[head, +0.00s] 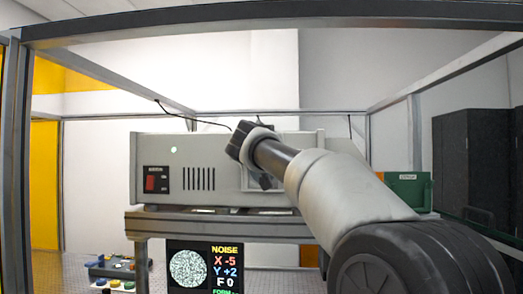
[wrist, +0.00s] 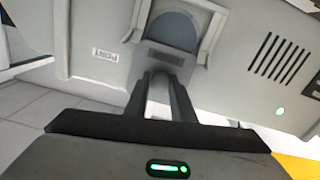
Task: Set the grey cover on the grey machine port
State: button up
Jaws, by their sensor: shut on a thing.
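The grey machine (head: 210,150) stands on a raised shelf. Its port (wrist: 210,38) shows in the wrist view as a light frame with side rails, beside a small label. My gripper (wrist: 162,76) is in front of it, its dark fingers shut on the grey cover (wrist: 174,30), a darker grey plate with a rounded edge. The cover lies between the port's rails in this view; I cannot tell whether it touches or is seated. In the head view my arm hides most of the port and the cover.
The machine's front carries a red switch (head: 150,183), vent slots (head: 198,179) and a green light (head: 173,150). Below are a display (head: 202,268) and small coloured parts (head: 112,270). A green box (head: 407,190) stands right. A metal frame (head: 190,27) surrounds the space.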

notch_tip(320, 180, down, 6)
jog(key=b, duration=0.7)
jog(key=shift+f, duration=0.2)
dwell(4.0)
jog(key=o, duration=1)
jog(key=shift+o, duration=0.2)
jog(key=shift+s, duration=0.1)
jog(key=s+b, duration=0.6)
jog(key=s, duration=1.1)
jog(key=shift+s+r, duration=0.15)
